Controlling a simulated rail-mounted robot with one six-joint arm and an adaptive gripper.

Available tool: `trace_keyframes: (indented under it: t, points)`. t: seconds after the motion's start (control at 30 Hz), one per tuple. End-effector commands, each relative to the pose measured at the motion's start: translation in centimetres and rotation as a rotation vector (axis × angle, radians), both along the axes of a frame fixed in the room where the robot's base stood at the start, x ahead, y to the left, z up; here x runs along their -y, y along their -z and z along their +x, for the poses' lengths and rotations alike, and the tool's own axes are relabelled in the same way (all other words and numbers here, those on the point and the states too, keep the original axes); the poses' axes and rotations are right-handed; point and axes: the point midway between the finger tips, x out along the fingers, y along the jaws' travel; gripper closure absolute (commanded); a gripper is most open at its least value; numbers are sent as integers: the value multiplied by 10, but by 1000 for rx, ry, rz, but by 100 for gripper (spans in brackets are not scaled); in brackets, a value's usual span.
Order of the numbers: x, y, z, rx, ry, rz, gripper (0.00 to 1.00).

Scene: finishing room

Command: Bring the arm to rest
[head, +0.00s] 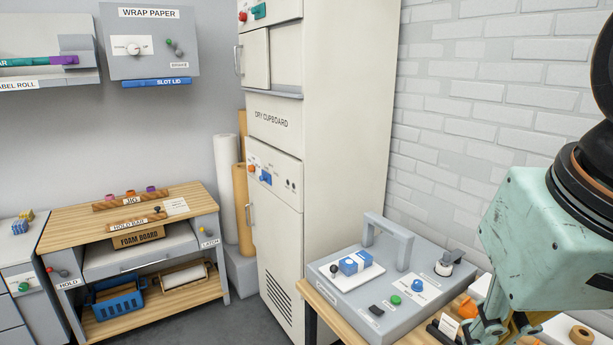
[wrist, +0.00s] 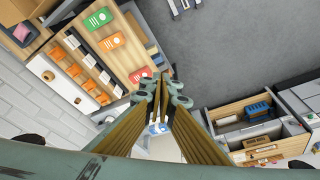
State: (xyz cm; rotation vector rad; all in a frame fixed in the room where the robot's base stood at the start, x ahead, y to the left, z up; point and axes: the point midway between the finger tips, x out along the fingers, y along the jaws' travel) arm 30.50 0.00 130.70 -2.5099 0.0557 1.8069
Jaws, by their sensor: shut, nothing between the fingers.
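My arm comes into the head view at the right edge, with a pale green wrist housing. My gripper (head: 486,328) hangs below it at the lower right, over or in front of the wooden bench, and is partly cut off by the bottom edge. In the wrist view my gripper (wrist: 160,84) has its fingers together at the tips, with nothing held between them.
A grey box with a handle (head: 425,265) stands on the bench, left of my gripper. Grey floor (head: 240,318) lies between.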

Motion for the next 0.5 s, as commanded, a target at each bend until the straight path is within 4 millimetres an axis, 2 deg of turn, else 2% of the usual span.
trace_keyframes:
  t: [0.2, 0.5]
  points:
    - [0, 6, -25, 15, -42, -14, 100]
    - [0, 8, -34, 20, -59, -20, 100]
